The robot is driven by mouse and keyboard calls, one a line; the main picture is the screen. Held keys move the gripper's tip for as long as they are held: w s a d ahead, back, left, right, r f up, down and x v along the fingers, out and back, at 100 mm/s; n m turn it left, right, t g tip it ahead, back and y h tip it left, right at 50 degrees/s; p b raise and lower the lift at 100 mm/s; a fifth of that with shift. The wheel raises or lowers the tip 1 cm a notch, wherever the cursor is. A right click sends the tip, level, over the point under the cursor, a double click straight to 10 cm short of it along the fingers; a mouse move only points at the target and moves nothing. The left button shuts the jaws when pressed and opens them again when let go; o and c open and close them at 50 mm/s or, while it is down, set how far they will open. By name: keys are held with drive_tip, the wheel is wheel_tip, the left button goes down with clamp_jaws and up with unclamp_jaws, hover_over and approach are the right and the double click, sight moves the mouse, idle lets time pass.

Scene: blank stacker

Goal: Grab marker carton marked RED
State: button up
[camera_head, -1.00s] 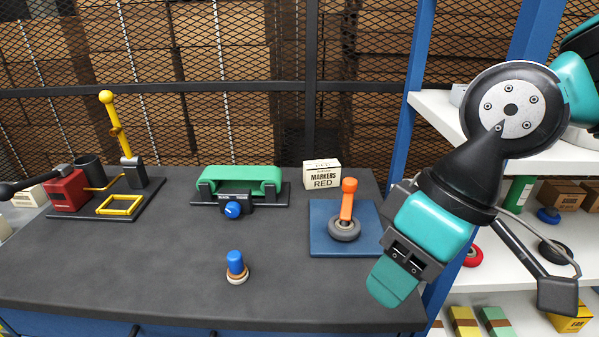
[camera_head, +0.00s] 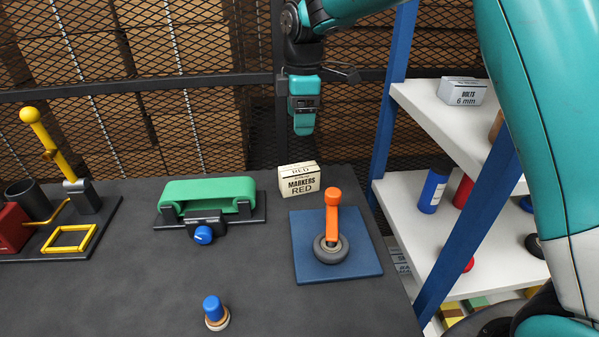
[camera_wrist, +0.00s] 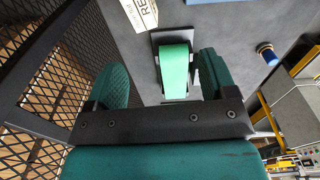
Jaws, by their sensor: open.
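The marker carton (camera_head: 299,180) is a small cream box with black "MARKERS RED" lettering. It stands at the back right of the dark workbench, behind the blue plate. In the wrist view the carton (camera_wrist: 140,12) shows at the top edge, partly cut off, with "RE" readable. My gripper (camera_head: 304,122) hangs above and behind the carton, close to the mesh, pointing down and apart from it. In the wrist view my gripper (camera_wrist: 163,82) has its two teal fingers spread with nothing between them.
A green-topped conveyor (camera_head: 207,190) stands left of the carton. A blue plate (camera_head: 310,266) with an orange lever (camera_head: 333,212) is in front of it. A mesh fence (camera_head: 220,120) rises behind the bench. White shelves (camera_head: 420,210) stand right.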

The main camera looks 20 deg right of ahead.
drive_tip(key=n, duration=0.1)
approach(299, 168)
drive_tip(key=shift+n, duration=0.3)
wheel_tip(299, 168, down, 7)
drive_tip(key=p, duration=0.2)
drive_tip(key=shift+w+a+r+p, duration=0.1)
drive_tip(key=shift+w+p, duration=0.05)
drive_tip(key=shift+p, duration=0.25)
drive_tip(key=shift+f+p, duration=1.15)
drive_tip(key=shift+f, duration=1.8)
drive_tip(key=c, duration=1.1)
drive_tip(key=shift+o, duration=0.2)
drive_tip(key=shift+r, duration=0.1)
